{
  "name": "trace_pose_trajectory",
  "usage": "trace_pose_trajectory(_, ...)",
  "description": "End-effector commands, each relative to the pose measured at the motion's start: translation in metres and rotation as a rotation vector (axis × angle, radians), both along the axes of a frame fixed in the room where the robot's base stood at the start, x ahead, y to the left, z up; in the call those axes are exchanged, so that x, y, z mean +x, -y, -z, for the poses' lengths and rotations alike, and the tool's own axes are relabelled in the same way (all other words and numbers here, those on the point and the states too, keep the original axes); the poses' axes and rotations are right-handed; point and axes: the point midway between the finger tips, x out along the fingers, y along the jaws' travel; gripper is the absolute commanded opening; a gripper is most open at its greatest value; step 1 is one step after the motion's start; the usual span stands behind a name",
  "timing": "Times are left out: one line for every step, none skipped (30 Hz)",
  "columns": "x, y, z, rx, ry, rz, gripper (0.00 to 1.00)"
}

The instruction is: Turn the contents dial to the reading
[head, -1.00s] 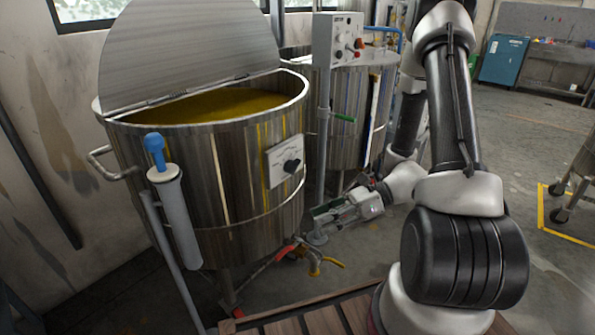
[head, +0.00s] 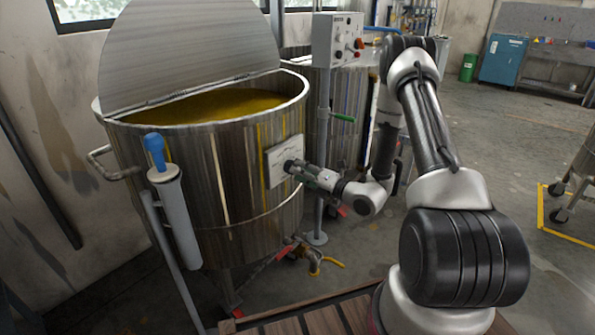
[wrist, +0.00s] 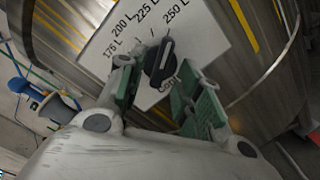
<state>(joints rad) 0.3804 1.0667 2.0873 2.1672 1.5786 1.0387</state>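The contents dial is a black knob (wrist: 157,66) on a white plate (wrist: 98,45) marked 175 L, 200 L, 225 L and 250 L in the wrist view. A pale mark on the knob's upper end points up toward the gap between 225 L and 250 L; the exact reading is unclear. My gripper (wrist: 154,76) is open, its green-padded fingers on either side of the knob; I cannot tell if they touch it. In the head view, the plate (head: 275,157) is on the steel vat (head: 235,185), and my gripper (head: 295,167) hides most of the dial.
A blue-topped grey cylinder (head: 182,215) stands before the vat. A control box (head: 338,40) on a post (head: 321,150) stands to the right, close to my arm. A valve with a yellow handle (head: 327,262) lies low under the vat.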

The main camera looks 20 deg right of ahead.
Motion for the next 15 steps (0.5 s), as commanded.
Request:
trace_pose_trajectory(0.006, -0.004, 0.0, -0.002, 0.001, -0.002, 0.35)
trace_pose_trajectory(0.008, -0.006, 0.0, -0.001, 0.001, -0.001, 0.35)
trace_pose_trajectory(0.011, -0.008, 0.0, -0.002, 0.001, -0.001, 0.35)
trace_pose_trajectory(0.013, -0.009, 0.0, -0.002, 0.001, -0.001, 0.35)
trace_pose_trajectory(0.014, -0.01, 0.0, -0.002, 0.001, -0.001, 0.35)
trace_pose_trajectory(0.015, -0.01, 0.0, -0.002, 0.001, -0.001, 0.35)
trace_pose_trajectory(0.016, -0.011, 0.0, -0.001, 0.0, -0.001, 0.35)
trace_pose_trajectory(0.016, -0.011, 0.0, -0.001, 0.001, 0.0, 0.35)
trace_pose_trajectory(0.016, -0.011, 0.0, -0.001, 0.0, 0.0, 0.35)
trace_pose_trajectory(0.016, -0.011, 0.0, -0.001, 0.0, 0.0, 0.35)
trace_pose_trajectory(0.016, -0.011, 0.0, -0.001, 0.0, 0.0, 0.35)
trace_pose_trajectory(0.016, -0.011, 0.0, -0.001, 0.0, 0.0, 0.35)
trace_pose_trajectory(0.016, -0.011, 0.0, -0.001, 0.0, 0.0, 0.35)
trace_pose_trajectory(0.016, -0.011, 0.0, -0.001, 0.0, 0.0, 0.33)
trace_pose_trajectory(0.016, -0.011, 0.0, -0.001, 0.0, 0.0, 0.26)
